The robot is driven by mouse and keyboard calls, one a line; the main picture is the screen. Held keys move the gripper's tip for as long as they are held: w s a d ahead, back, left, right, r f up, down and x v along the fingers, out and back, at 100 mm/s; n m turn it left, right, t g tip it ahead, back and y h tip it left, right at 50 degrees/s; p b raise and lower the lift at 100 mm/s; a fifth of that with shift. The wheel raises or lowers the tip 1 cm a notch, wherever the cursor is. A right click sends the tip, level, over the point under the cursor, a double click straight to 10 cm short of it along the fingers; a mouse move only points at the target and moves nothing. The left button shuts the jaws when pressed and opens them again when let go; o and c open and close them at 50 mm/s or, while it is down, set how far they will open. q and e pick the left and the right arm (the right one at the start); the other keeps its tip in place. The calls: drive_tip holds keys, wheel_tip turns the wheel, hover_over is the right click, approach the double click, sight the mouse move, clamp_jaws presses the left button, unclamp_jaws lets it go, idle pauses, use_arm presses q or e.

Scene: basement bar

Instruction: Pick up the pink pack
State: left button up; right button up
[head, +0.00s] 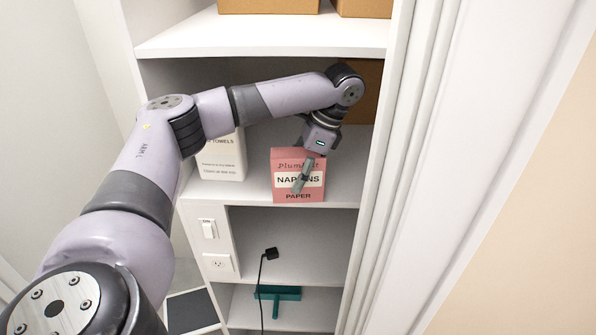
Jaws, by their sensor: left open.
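The pink pack (284,195), labelled as paper napkins, stands upright near the front edge of a white shelf. My left arm comes in from the left and bends down over it. My left gripper (299,184) is open, with its fingers in front of the pack's printed face. I cannot tell whether a finger touches the pack. The gripper hides part of the label and the pack's upper right. My right gripper is not in view.
A white paper towels pack (222,163) stands left on the same shelf (256,188), partly behind my arm. Cardboard boxes (268,6) sit above. Below are a black plug with cord (271,253) and a teal object (277,293). A white door frame (440,170) bounds the right.

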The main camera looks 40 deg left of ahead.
use_arm(q)
drive_tip(key=shift+w+d+r, duration=0.15)
drive_tip(key=shift+r, duration=0.35)
drive_tip(key=w+d, duration=0.8)
drive_tip(key=shift+w+d, duration=0.15)
drive_tip(key=shift+d, duration=0.2)
